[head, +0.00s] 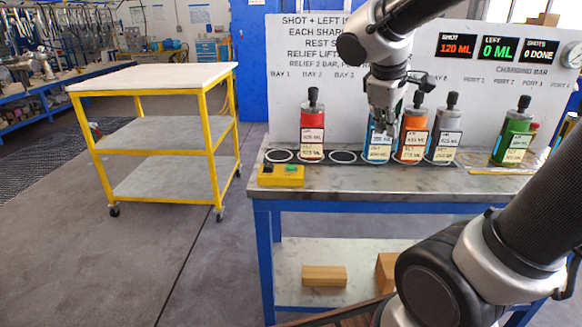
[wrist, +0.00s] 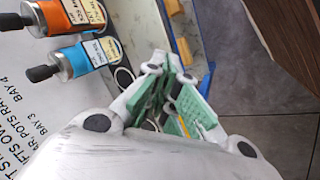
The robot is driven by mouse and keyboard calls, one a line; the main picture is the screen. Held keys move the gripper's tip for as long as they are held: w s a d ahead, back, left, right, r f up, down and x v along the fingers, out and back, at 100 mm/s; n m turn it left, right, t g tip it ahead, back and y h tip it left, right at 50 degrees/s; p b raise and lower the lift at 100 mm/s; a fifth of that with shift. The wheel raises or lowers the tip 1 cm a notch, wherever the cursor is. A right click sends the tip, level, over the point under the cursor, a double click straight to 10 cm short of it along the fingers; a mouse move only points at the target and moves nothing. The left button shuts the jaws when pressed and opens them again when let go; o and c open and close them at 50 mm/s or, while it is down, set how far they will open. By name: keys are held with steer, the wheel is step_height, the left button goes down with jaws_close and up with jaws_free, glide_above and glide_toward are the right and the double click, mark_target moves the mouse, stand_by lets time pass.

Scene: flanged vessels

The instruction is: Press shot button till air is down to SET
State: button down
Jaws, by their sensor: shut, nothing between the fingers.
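A yellow box (head: 281,176) with a green button (head: 292,168) and a dark knob lies at the bench's front left; no label on it is readable. The display panel (head: 498,48) reads SHOT 120 ML, LEFT 0 ML, SHOTS 0 DONE. My gripper (head: 383,122) is shut and empty, pointing down in front of the blue vessel (head: 372,148), which it partly hides. Whether they touch cannot be told. In the wrist view, my gripper (wrist: 172,82) has its green-padded fingers together, with the blue vessel (wrist: 85,55) at upper left. A round gauge (head: 571,55) is at the right edge.
A red vessel (head: 312,132), an orange vessel (head: 413,135), a grey vessel (head: 446,133) and a green vessel (head: 514,137) stand on the bench (head: 350,178). Empty rings lie beside the red one. A yellow cart (head: 150,78) stands left, with open floor between.

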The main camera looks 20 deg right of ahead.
steer(key=w+a+f+n+t+h, duration=0.1)
steer(key=w+a+n, duration=0.2)
steer(key=w, duration=0.3)
steer(key=w+a+f+n+h, duration=0.1)
steer(key=w+a+n, duration=0.2)
steer(key=w, duration=0.2)
steer(key=n+t, duration=0.2)
steer(key=n, duration=0.4)
glide_above(294, 167)
step_height(294, 167, down, 4)
steer(key=shift+f, duration=0.1)
steer(key=shift+f, duration=4.3)
steer(key=shift+f, duration=0.1)
steer(key=shift+f, duration=0.3)
